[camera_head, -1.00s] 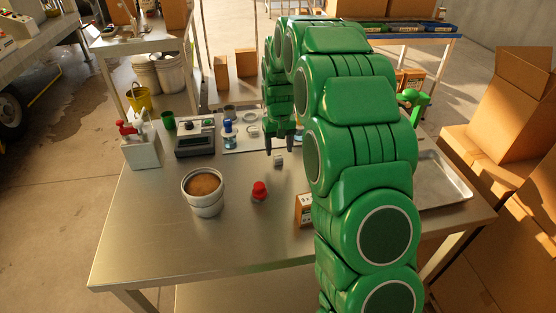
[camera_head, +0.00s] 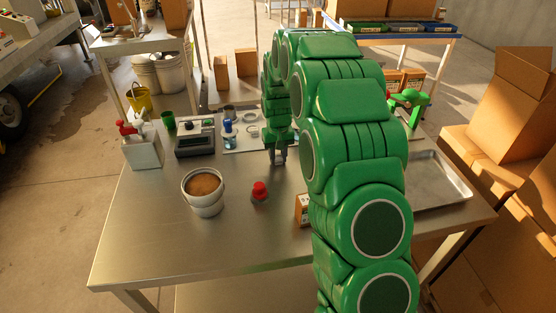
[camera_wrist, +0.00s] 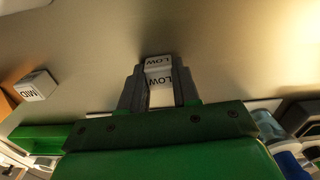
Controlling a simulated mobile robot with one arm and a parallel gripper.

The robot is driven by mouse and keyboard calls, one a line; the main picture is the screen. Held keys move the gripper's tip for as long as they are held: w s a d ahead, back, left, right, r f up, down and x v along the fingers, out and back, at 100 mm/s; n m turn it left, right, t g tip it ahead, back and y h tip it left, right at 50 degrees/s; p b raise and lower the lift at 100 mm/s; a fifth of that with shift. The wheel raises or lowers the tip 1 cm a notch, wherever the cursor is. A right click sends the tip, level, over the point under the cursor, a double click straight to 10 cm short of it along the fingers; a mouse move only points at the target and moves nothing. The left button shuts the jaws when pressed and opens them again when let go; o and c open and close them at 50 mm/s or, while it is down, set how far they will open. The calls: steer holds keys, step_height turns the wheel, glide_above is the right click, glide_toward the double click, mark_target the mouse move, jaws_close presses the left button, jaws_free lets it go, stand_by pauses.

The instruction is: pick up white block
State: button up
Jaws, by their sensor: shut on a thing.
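The white block (camera_wrist: 160,80) is in the wrist view, between the two fingers of my gripper (camera_wrist: 160,92). It bears the word LOW on two faces. My gripper is shut on it, with a grey finger touching each side. In the head view my gripper (camera_head: 278,157) points down at the table, and the block there is hidden by the fingers. I cannot tell whether the block still touches the table. A second white block marked MID (camera_wrist: 36,86) lies at the left of the wrist view, apart from my gripper.
The metal table (camera_head: 150,235) also holds a bucket with brown contents (camera_head: 204,190), a red-topped object (camera_head: 260,192), a small box (camera_head: 303,209), a bottle (camera_head: 229,133), a grey device (camera_head: 195,140) and a tray (camera_head: 440,180). The front left of the table is clear.

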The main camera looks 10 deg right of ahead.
steer(key=shift+f, duration=0.1)
steer(key=shift+r, duration=0.5)
step_height(320, 180, up, 2)
steer(key=shift+r, duration=0.1)
steer(key=s+r, duration=1)
steer(key=s, duration=0.4)
steer(key=shift+d, duration=0.15)
steer(key=shift+d, duration=0.1)
